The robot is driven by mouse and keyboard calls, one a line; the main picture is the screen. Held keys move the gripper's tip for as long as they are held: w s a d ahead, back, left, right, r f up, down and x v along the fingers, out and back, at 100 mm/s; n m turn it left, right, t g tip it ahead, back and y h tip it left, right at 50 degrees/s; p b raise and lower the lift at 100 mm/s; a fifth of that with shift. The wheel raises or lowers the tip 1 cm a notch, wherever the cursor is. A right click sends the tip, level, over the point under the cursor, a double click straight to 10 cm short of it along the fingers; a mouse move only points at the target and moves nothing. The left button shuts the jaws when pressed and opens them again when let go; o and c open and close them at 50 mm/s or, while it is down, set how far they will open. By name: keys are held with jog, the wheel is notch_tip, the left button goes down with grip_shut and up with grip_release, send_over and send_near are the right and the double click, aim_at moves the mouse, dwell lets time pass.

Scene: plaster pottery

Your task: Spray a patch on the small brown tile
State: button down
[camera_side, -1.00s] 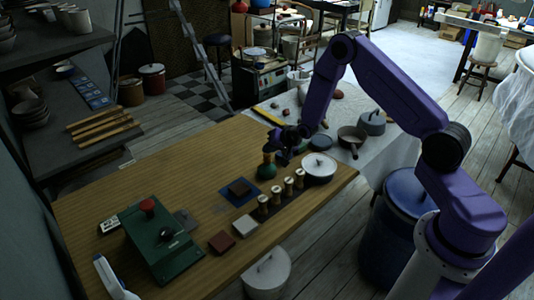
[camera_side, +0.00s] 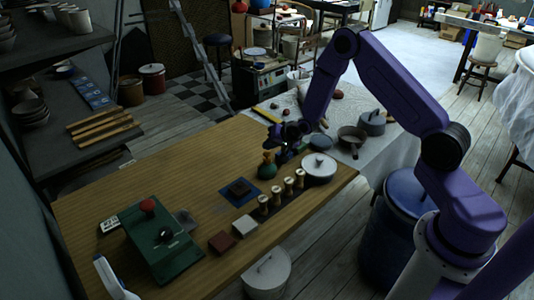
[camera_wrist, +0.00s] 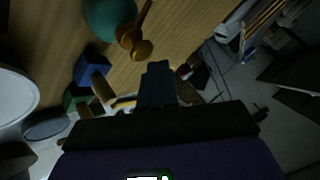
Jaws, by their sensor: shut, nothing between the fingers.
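A small dark tile (camera_side: 239,187) lies on a blue mat (camera_side: 225,192) in the middle of the wooden table; its top looks very dark, and I cannot make out the edge of any patch. A round green bottle (camera_side: 267,171) with a brown top stands upright to the right of the mat. The bottle (camera_wrist: 108,17) also shows at the top of the wrist view, with its brown spout and knob (camera_wrist: 136,42). My gripper (camera_side: 284,146) is shut and empty, just above and to the right of the bottle's top. Its fingers (camera_wrist: 157,82) show together in the wrist view.
Several wooden-topped pegs stand in a row (camera_side: 281,195) in front of the bottle, beside a white lidded pot (camera_side: 319,168).

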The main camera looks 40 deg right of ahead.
aim_at(270, 154)
jog(key=shift+r, duration=2.8)
jog(key=shift+r, duration=0.1)
dwell(0.4)
jog(key=shift+f, duration=3.1)
jog(key=shift+f, duration=0.15)
